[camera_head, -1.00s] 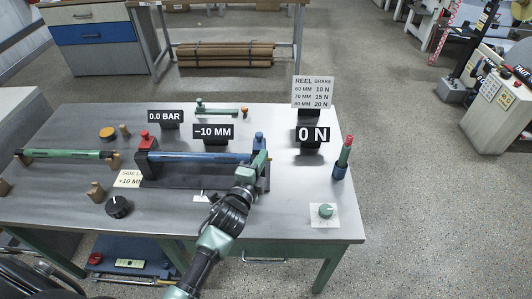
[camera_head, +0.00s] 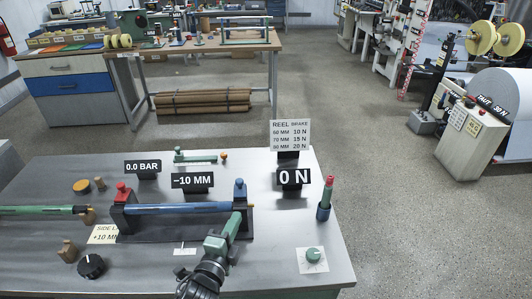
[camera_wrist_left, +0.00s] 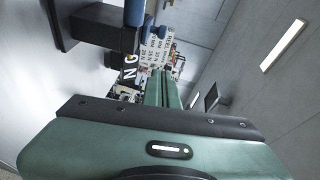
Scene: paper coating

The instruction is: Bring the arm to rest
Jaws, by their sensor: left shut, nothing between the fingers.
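My left gripper (camera_head: 236,218) is in the lower middle of the head view, just in front of the right end of the blue roller (camera_head: 180,209). Its fingers are shut with nothing between them. The closed fingers also show in the left wrist view (camera_wrist_left: 166,90), above the green gripper body. I cannot tell whether the fingertips touch the roller stand. My right gripper is not in view.
The roller stand has a red-topped post (camera_head: 123,193) and a blue-topped post (camera_head: 240,188). A black knob (camera_head: 91,265), a green dial (camera_head: 314,254) and a red-and-green pen-like tool (camera_head: 326,195) stand on the table (camera_head: 290,225).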

